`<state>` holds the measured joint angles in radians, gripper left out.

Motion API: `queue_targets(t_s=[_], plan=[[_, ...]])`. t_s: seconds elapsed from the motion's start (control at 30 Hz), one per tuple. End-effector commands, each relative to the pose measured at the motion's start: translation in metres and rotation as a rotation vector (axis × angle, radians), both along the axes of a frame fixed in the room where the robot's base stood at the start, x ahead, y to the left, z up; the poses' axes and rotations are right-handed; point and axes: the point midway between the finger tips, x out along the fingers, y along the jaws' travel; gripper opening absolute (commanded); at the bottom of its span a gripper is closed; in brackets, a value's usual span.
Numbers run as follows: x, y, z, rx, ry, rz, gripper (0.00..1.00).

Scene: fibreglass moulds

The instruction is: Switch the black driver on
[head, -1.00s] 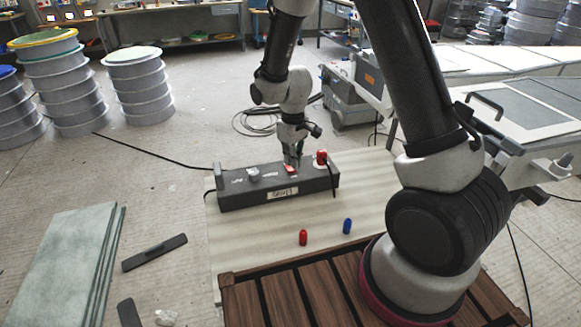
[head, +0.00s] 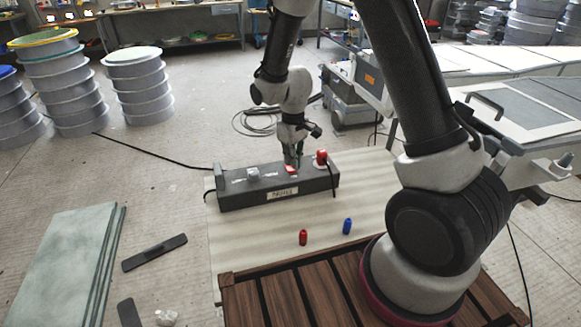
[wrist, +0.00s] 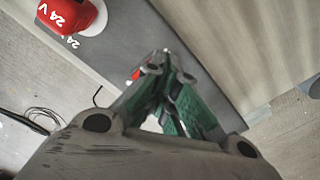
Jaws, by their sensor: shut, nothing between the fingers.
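The black driver (head: 235,194) is a long dark box with a label on its front, lying on the pale board. It also shows in the wrist view (wrist: 122,30). A small red switch (head: 290,169) is on its top; in the wrist view a bit of red (wrist: 136,73) shows beside the fingertips. My gripper (head: 293,163) is over the top of the driver at the red switch, pointing down. Its green-padded fingers (wrist: 155,72) are shut and empty. The fingertips partly hide the switch, and I cannot tell whether they touch it or which way it is set.
A red plug marked 24 V (wrist: 72,14) stands on the driver close to my gripper, with a cable hanging down in front. A pale knob (head: 253,172) is on the driver's left part. A red bottle (head: 303,237) and a blue bottle (head: 347,226) stand on the board in front.

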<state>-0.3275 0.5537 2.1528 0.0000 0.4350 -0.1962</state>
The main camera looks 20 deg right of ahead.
Motion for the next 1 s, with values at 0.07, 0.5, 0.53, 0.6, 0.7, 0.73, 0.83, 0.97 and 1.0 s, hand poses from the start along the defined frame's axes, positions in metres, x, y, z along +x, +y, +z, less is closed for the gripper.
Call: queue_targets(t_s=[0.07,0.5,0.53,0.6,0.7,0.73,0.83,0.97,1.0], plan=[[0.000,0.000,-0.001,0.000,0.001,0.000,0.00],[0.000,0.000,-0.008,0.000,0.001,0.000,0.00],[0.000,0.000,-0.008,0.000,0.001,0.000,0.00],[0.000,0.000,-0.009,0.000,0.001,0.000,0.00],[0.000,0.000,-0.011,0.000,0.000,0.000,0.00],[0.000,0.000,-0.011,0.000,0.000,0.000,0.00],[0.000,0.000,-0.013,0.000,0.000,0.000,0.00],[0.000,0.000,-0.015,0.000,0.000,0.000,0.00],[0.000,0.000,-0.015,0.000,0.000,0.000,0.00]])
